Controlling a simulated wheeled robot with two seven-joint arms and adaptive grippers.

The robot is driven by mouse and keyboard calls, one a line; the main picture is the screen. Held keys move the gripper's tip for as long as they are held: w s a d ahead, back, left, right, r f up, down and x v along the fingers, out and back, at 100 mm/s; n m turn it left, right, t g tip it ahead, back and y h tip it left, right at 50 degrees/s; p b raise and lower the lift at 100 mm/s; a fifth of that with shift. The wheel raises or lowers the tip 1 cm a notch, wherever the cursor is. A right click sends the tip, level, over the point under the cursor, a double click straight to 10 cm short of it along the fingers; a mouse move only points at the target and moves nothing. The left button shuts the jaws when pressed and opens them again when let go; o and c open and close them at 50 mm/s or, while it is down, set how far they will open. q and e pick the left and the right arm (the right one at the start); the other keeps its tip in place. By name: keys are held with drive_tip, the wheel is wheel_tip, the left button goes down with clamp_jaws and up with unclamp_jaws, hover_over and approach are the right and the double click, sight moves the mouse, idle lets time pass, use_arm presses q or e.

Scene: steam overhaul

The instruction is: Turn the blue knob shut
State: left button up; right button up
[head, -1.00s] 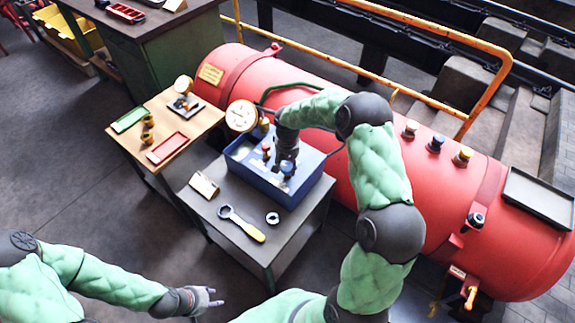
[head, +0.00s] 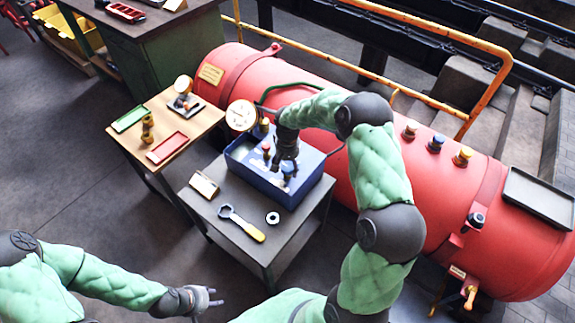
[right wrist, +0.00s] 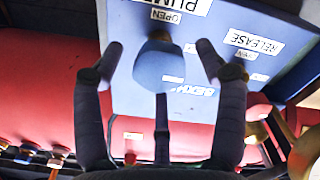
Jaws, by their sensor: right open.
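The blue knob (right wrist: 158,65) stands on the blue box's pale labelled panel (right wrist: 118,80), beside labels reading PUMP and OPEN. In the head view the blue knob (head: 288,171) is partly hidden by my right gripper (head: 286,164). In the right wrist view my right gripper (right wrist: 161,47) is open, with one finger on each side of the knob and a third finger in front of it. Contact cannot be told. My left gripper (head: 216,297) appears open and empty, low and away from the box.
The blue box (head: 262,188) sits on a dark table (head: 294,226) with a wrench (head: 240,222) and a ring nut (head: 272,218). A red knob (head: 266,146) and a gauge (head: 240,115) are close by. A red boiler (head: 390,165) stands behind.

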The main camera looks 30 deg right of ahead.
sight(287, 167)
wheel_tip(287, 167, up, 12)
idle(0.6)
drive_tip(key=shift+f, duration=0.1)
drive_tip(key=s+a+f+n+y, duration=0.15)
drive_tip(key=s+a+f, duration=0.25)
drive_tip(key=a+f, duration=0.4)
drive_tip(key=s+a+f+n+y, duration=0.1)
drive_tip(key=s+a+f+y, duration=0.15)
drive_tip(key=a+f, duration=0.55)
drive_tip(key=s+a+f, duration=0.1)
drive_tip(key=s+f, duration=0.1)
drive_tip(key=s, duration=0.1)
drive_tip(key=s+a+f, duration=0.2)
drive_tip(key=s+f, duration=0.1)
drive_tip(key=s+a+f, duration=0.1)
drive_tip(key=s+f, duration=0.2)
drive_tip(key=s, duration=0.1)
drive_tip(key=shift+a+f, duration=0.15)
drive_tip(key=shift+a, duration=0.1)
drive_tip(key=s, duration=0.2)
drive_tip(key=s+a+f, duration=0.1)
drive_tip(key=s, duration=0.2)
drive_tip(key=s+a+f, duration=0.1)
drive_tip(key=s, duration=0.2)
drive_tip(key=shift+a, duration=0.15)
